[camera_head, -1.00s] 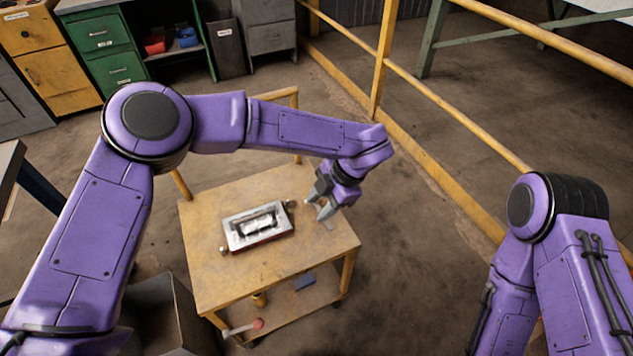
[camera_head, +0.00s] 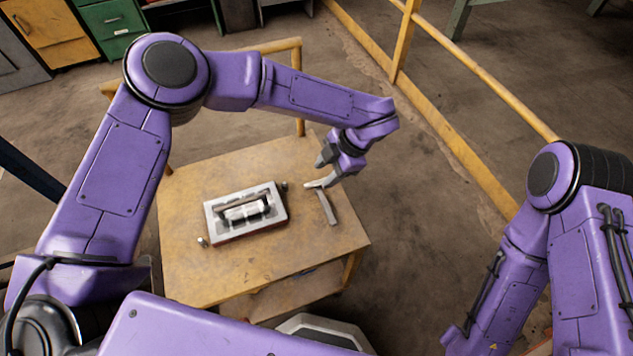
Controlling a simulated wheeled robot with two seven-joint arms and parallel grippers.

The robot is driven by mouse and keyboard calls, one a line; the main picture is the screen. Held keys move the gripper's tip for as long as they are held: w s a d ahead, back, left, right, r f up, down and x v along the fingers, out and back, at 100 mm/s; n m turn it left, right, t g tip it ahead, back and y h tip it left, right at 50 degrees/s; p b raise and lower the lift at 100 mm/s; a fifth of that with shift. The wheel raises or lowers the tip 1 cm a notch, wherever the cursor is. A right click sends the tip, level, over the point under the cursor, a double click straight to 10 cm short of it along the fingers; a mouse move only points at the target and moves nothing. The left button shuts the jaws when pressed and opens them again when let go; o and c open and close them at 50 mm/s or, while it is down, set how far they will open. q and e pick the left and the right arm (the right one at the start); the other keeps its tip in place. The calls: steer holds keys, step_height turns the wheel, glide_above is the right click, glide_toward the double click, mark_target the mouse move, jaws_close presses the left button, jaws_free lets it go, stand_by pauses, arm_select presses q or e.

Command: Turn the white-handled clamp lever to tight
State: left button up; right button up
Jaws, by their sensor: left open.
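A grey metal mould box (camera_head: 211,224) with a hollow centre and a shiny block inside lies on the wooden cart top. Small knobs sit at its two ends, one at the far right (camera_head: 284,185) and one at the near left (camera_head: 202,241). My right gripper is out of the picture.
A yellow barrier (camera_head: 460,150) runs along the right. Green and orange cabinets (camera_head: 110,22) stand at the back left.

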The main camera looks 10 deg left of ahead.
mark_target(316, 183)
arm_select(q)
steer(key=x, duration=0.7)
steer(key=shift+c, duration=0.2)
jaws_close()
steer(key=shift+r, duration=0.1)
